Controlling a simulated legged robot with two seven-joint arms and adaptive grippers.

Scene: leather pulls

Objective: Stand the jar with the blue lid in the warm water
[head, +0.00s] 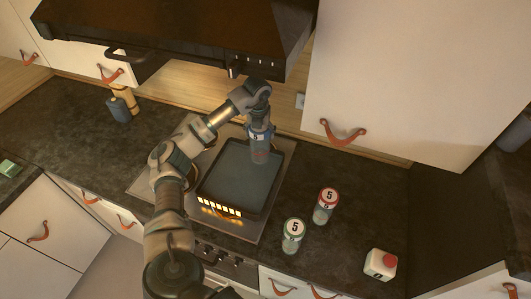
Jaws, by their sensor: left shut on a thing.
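The jar with the blue lid (259,150) is in my left gripper (259,122), which is shut on it from above. The jar is upright over the back right part of a dark rectangular pan (215,192) of water on the stove. I cannot tell whether the jar's base touches the water or the pan floor. My right gripper is not in view.
A blue item (118,109) stands at the back left. The dark range hood (180,30) hangs above the stove.

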